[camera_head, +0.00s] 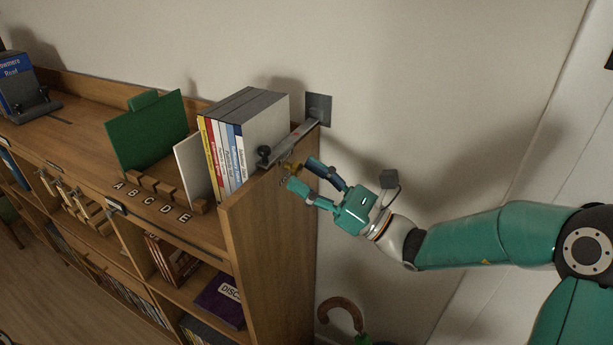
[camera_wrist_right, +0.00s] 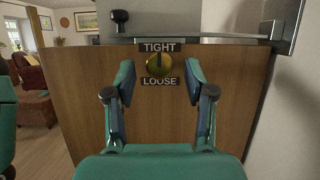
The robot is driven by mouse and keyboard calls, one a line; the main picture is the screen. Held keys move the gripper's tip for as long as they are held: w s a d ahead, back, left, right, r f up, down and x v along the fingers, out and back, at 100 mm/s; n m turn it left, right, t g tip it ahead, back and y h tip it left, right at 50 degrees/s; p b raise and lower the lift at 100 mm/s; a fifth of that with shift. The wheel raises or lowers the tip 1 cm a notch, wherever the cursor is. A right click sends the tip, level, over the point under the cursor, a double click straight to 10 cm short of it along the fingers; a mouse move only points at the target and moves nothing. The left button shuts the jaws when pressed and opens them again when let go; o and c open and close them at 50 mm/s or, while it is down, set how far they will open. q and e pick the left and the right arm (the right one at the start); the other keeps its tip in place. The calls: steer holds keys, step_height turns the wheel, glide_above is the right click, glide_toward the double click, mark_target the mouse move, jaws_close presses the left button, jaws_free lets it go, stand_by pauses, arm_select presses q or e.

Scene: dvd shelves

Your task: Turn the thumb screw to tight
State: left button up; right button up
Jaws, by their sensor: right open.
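The brass thumb screw (camera_wrist_right: 159,65) is on the wooden end panel of the shelf, between a TIGHT label (camera_wrist_right: 160,47) above and a LOOSE label (camera_wrist_right: 160,82) below. In the head view the thumb screw (camera_head: 290,168) shows small at the panel's top edge. My right gripper (camera_head: 303,174) is open and faces the panel. In the right wrist view its two fingers (camera_wrist_right: 159,80) stand to the left and right of the screw, with clear gaps on both sides. I cannot tell how far the fingertips are from the panel. My left gripper is not in view.
A metal bar (camera_head: 290,143) with a black knob (camera_head: 264,152) runs along the shelf top to a wall plate (camera_head: 319,108). Several DVD cases (camera_head: 236,150) stand beside it. An umbrella handle (camera_head: 340,308) is below my right arm. The wall side is otherwise free.

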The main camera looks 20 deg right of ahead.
steer(key=v, duration=1.1)
steer(key=shift+f, duration=0.2)
steer(key=shift+s+d, duration=0.1)
steer(key=shift+d, duration=0.05)
steer(key=s+a+f+n+g+h+p, duration=0.1)
steer(key=s+a+f+n+g+p, duration=0.2)
steer(key=s+a+f+n+g, duration=0.5)
steer(key=s+a+f+g+h+p, duration=0.25)
steer(key=a+f+g, duration=0.3)
steer(key=f, duration=0.65)
steer(key=s+d+f+n+g+h+p, duration=0.1)
steer(key=s+f+n+h+p, duration=0.2)
steer(key=f+n, duration=0.3)
steer(key=s+d+f+n+h+p, duration=0.1)
steer(key=f+n+h, duration=0.4)
steer(key=n, duration=0.5)
steer(key=shift+s+f+g+p, duration=0.35)
steer(key=shift+s+f+p, duration=0.5)
steer(key=shift+p, duration=0.2)
